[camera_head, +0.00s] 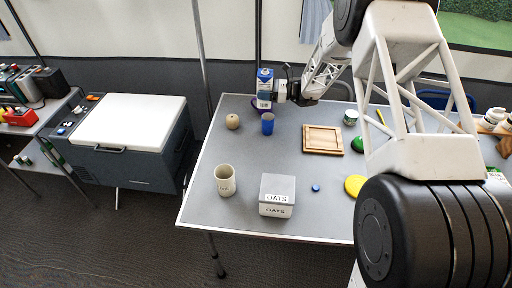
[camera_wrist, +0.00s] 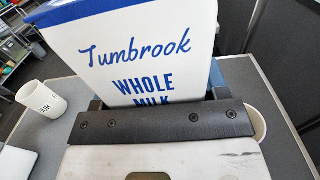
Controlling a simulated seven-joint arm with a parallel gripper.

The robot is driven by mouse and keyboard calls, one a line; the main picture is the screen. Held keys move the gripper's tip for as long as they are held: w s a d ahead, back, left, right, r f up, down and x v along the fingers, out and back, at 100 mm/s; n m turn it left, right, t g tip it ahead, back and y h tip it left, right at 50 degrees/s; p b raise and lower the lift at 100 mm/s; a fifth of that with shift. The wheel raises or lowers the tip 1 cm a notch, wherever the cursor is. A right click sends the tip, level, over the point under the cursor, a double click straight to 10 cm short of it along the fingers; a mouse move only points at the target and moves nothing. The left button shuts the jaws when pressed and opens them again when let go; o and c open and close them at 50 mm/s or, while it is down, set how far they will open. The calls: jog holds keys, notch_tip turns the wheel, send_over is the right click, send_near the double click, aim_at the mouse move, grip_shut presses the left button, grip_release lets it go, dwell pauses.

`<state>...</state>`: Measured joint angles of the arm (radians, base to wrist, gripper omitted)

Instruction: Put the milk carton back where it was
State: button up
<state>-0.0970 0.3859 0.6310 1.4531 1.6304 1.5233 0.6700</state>
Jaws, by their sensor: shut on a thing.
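The milk carton (camera_head: 265,76), white and blue, is upright at the far left part of the grey table (camera_head: 220,150). My gripper (camera_head: 278,91) reaches in from the right and is shut on it. In the wrist view the carton (camera_wrist: 140,45) fills the top middle, with "Tumbrook Whole Milk" facing the camera; its lower part is hidden behind the black gripper bar (camera_wrist: 160,121). I cannot tell whether its base touches the table.
A blue cup (camera_head: 267,124) stands just in front of the carton, and a purple item is partly hidden by it. A round beige item (camera_head: 232,121), beige mug (camera_head: 225,181), oats box (camera_head: 277,194) and wooden tray (camera_head: 322,151) stand around. A cooler (camera_head: 130,135) stands left of the table.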

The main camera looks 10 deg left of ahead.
aim_at(264, 82)
notch_tip(264, 82, up, 4)
jog(key=shift+f, duration=0.15)
jog(key=s+a, duration=0.2)
jog(key=s, duration=1.8)
jog(key=shift+f, duration=2.75)
notch_tip(264, 82, down, 6)
jog(key=shift+f, duration=0.25)
jog(key=shift+f, duration=1.75)
jog(key=shift+f, duration=0.1)
